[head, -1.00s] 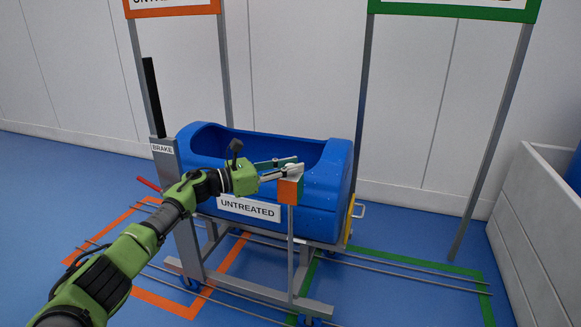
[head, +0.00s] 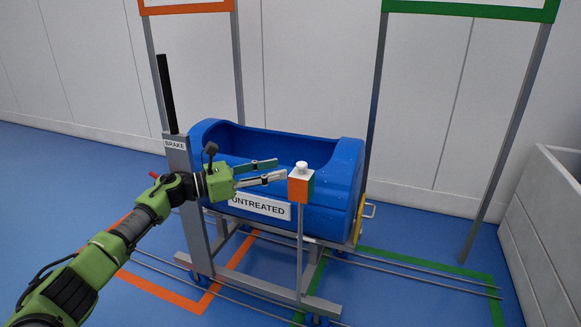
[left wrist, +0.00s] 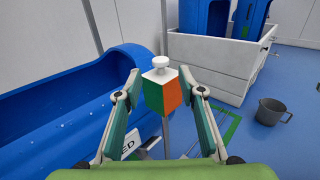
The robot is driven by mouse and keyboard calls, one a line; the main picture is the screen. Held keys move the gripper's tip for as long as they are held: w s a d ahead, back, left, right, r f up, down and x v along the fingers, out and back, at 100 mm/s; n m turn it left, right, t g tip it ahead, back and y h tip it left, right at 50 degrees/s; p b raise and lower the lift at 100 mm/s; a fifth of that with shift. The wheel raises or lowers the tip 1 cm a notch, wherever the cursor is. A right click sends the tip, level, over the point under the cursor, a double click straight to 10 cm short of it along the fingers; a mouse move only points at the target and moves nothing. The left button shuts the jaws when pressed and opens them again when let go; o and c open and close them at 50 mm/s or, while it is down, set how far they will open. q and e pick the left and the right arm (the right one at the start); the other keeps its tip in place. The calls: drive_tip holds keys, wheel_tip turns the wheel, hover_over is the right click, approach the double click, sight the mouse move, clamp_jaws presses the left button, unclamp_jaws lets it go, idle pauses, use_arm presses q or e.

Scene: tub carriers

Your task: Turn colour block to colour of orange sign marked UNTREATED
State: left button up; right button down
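The colour block (head: 300,188) sits on a thin upright post in front of the tub, with a white knob on top. In the head view an orange face is towards me, with green at its right side. In the left wrist view the block (left wrist: 161,92) shows green on the left and orange on the right. My left gripper (head: 281,169) is open and empty, pointing at the block from its left, fingertips apart from it. The orange-framed sign (head: 186,8) is at the top left, its words cut off. My right gripper is not in view.
A blue tub (head: 330,190) with an UNTREATED plate (head: 262,207) rests on a grey wheeled carrier over floor rails. The BRAKE post (head: 177,143) stands at left. A green-framed sign (head: 470,10) is at top right. A grey bin (head: 550,210) and a mug (left wrist: 271,111) are beyond.

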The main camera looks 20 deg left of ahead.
use_arm(q)
drive_tip(key=shift+v, duration=1.7)
